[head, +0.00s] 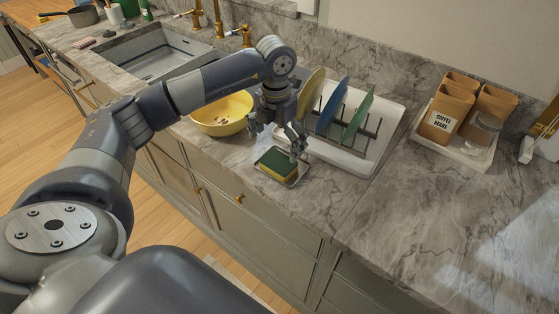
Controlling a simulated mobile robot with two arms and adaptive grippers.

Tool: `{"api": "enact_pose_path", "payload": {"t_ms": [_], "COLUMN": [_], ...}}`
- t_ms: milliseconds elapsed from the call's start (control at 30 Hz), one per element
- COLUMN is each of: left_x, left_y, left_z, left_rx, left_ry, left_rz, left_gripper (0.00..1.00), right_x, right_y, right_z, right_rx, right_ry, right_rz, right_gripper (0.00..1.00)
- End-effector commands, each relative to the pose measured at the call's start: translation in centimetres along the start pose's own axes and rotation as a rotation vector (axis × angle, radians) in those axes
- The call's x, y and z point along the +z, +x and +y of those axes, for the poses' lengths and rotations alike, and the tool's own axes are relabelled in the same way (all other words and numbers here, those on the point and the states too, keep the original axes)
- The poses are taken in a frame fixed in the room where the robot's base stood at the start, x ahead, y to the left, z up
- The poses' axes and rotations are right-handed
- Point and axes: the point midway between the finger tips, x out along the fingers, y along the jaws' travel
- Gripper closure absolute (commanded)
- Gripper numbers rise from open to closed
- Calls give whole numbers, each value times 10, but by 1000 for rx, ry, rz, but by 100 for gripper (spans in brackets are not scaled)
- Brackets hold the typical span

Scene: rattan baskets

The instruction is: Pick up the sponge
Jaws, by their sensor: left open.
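A sponge (276,163), green on top and yellow at the side, lies on a small light tray (297,181) on the marble counter, in front of the dish rack. My left gripper (275,144) points down just above and behind the sponge. Its fingers are spread apart and nothing is between them. One finger comes down close to the sponge's right far corner; I cannot tell whether it touches. My right gripper is not in view.
A dish rack (374,158) with several upright plates stands right behind the gripper. A yellow bowl (222,120) is at its left, with a sink (150,62) beyond. The counter's right front is clear.

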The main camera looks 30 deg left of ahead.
Motion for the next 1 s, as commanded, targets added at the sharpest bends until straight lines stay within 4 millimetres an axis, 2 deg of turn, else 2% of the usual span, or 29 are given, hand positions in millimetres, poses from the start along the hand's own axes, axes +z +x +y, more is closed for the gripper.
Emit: {"api": "enact_pose_path", "payload": {"t_ms": [100, 200, 267, 433, 567, 867, 900, 1000], "left_x": [0, 1, 1, 4, 4, 5, 5, 5], "left_y": [11, 16, 21, 43, 60, 67, 67, 67], "left_z": [-1, -1, -1, -2, -2, -2, -2, -2], "left_rx": [-2, -2, -3, -4, -4, -4, -4, -4], "left_ry": [1, 1, 1, 2, 2, 3, 3, 3], "left_rz": [1, -1, 2, 3, 1, -2, -2, -2], "left_gripper": [0, 0, 0, 0, 0, 0, 9, 16], "right_x": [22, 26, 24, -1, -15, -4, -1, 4], "right_y": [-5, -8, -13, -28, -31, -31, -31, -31], "right_z": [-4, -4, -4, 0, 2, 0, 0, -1], "right_rx": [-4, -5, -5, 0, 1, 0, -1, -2], "right_ry": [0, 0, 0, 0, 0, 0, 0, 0], "right_rz": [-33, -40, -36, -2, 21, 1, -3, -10], "right_gripper": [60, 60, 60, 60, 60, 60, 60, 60]}}
